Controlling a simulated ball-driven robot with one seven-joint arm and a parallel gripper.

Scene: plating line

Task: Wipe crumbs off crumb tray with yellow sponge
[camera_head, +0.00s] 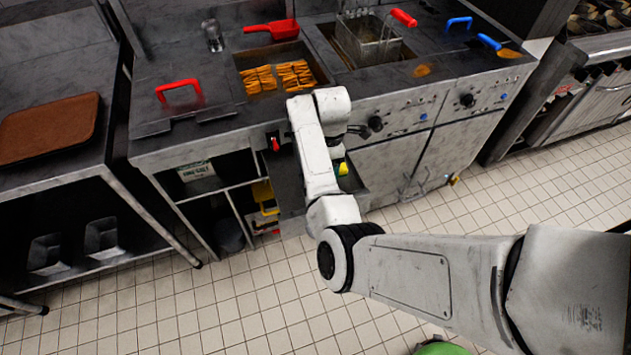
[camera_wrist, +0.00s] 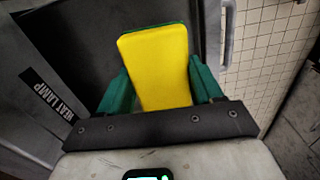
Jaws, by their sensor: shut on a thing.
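The yellow sponge (camera_wrist: 158,60) is held upright in the wrist view, with a thin green layer along its far edge. My gripper (camera_wrist: 160,88) is shut on it, with one green finger on each side. In the head view only a small yellow piece of the sponge (camera_head: 343,168) shows beside my arm. A dark grey tray (camera_head: 287,188), which looks like the crumb tray, sticks out low at the front of the fry station, partly hidden by my arm. Dark surfaces lie behind the sponge in the wrist view. I cannot make out crumbs or whether the sponge touches the tray.
The fry station has food in a bin (camera_head: 258,80), a red scoop (camera_head: 272,30) and a wire fry basket (camera_head: 368,42). A brown tray (camera_head: 48,130) lies on the left table. A "HEAT LAMP" label (camera_wrist: 47,95) shows at the left. Tiled floor (camera_head: 190,310) is open in front.

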